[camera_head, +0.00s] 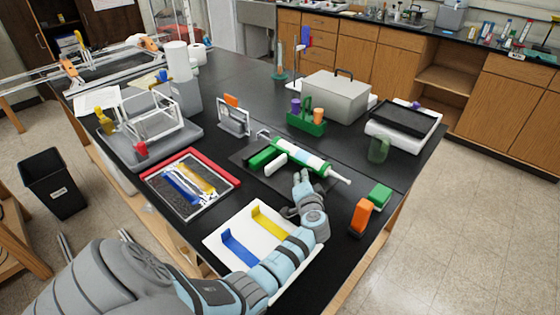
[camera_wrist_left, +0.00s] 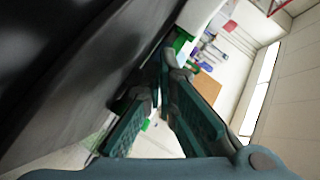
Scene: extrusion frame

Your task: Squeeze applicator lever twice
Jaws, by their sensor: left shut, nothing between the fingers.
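The applicator (camera_head: 298,160), a green frame with a white cartridge and a thin nozzle, lies on a dark mat on the black bench in the head view. A white lever-like piece (camera_head: 275,163) shows at its near side, by the green handle (camera_head: 262,157). My left gripper (camera_head: 301,177) is at the near side of the applicator, below its nozzle half. Its fingers are shut and empty; whether they touch the applicator I cannot tell. In the left wrist view the fingers (camera_wrist_left: 166,65) come together beside a white and green part. My right gripper is not in view.
A white tray (camera_head: 213,240) with blue and yellow pieces lies under my left forearm. A red-rimmed tray (camera_head: 146,183) is at left. Orange (camera_head: 361,215) and green (camera_head: 380,195) blocks stand near the right bench edge. A green caddy (camera_head: 305,124) stands behind the applicator.

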